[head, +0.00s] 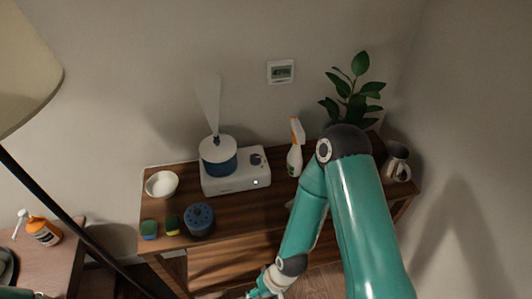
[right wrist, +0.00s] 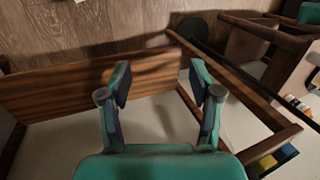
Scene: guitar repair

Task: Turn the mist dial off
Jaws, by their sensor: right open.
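The humidifier, a white base (head: 222,186) with a blue and white tank (head: 219,160), stands on the wooden side table in the head view. A pale mist plume (head: 209,101) rises from its top. The dark round mist dial (head: 256,159) sits on the base, right of the tank, and a small light glows on the base's front. My right gripper (right wrist: 160,80) is open and empty in the right wrist view. In the head view it is low at the bottom edge, partly cut off, in front of the table and well apart from the dial. My left gripper is not seen.
A lamp (head: 25,65) and an orange bottle (head: 42,231) stand left.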

